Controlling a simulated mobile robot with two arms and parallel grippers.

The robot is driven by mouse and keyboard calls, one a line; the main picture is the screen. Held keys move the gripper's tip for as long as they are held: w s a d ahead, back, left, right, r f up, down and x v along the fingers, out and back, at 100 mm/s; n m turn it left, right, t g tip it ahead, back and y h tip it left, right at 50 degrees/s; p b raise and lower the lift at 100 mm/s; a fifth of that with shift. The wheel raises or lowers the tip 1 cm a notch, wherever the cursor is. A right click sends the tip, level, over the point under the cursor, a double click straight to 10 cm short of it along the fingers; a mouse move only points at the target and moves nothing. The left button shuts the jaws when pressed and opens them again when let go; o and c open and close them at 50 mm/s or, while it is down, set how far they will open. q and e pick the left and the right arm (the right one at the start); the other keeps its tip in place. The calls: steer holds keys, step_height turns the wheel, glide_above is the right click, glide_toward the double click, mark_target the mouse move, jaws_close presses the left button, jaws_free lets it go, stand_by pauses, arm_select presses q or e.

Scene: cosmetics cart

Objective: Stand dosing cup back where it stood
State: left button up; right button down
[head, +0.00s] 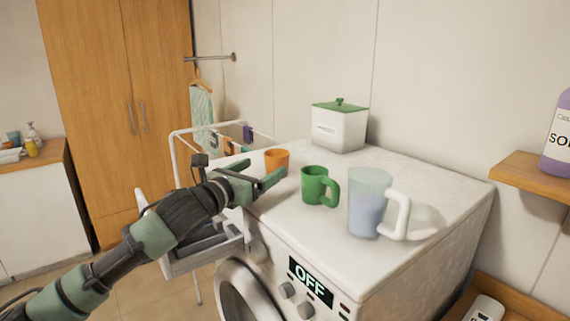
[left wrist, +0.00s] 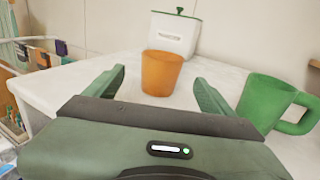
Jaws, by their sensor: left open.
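The orange dosing cup (head: 277,158) stands upright on the white top of the washing machine (head: 320,250), near its left edge. My left gripper (head: 259,173) is open over that edge, its fingers pointing at the cup. In the left wrist view the cup (left wrist: 162,73) appears between the two open fingertips (left wrist: 158,79). No finger visibly touches it; I cannot tell whether it is between the tips or just beyond them. My right gripper is not in view.
A green mug (head: 315,186) stands right of the cup, with a clear measuring jug (head: 367,204) farther right. A white box with a green lid (head: 339,129) stands at the back. A drying rack (head: 178,150) is at the left. The machine top's back right is clear.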

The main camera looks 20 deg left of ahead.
mark_target(283, 155)
arm_select(q)
steer(key=shift+w+r+p, duration=0.5)
steer(key=shift+w+r, duration=0.1)
steer(key=shift+r, duration=0.05)
steer(key=x, duration=0.2)
steer(key=shift+w+d+f, duration=0.15)
steer(key=shift+w+d, duration=0.15)
steer(key=shift+d, duration=0.05)
steer(key=shift+w+d+f, duration=0.15)
steer(key=shift+w, duration=0.2)
steer(key=shift+w+d+f, duration=0.15)
steer(key=shift+w+f, duration=0.05)
steer(key=shift+w, duration=0.2)
steer(key=shift+r+p+x, duration=0.2)
steer(key=shift+p+x, duration=0.6)
steer(key=shift+x, duration=1.35)
steer(key=shift+w+d+f, duration=0.1)
steer(key=shift+w+f, duration=0.2)
steer(key=shift+w, duration=0.1)
steer(key=shift+s+r, duration=0.1)
steer(key=shift+s, duration=0.05)
steer(key=shift+c, duration=0.5)
steer(key=c, duration=1.4)
steer(key=shift+c, duration=0.2)
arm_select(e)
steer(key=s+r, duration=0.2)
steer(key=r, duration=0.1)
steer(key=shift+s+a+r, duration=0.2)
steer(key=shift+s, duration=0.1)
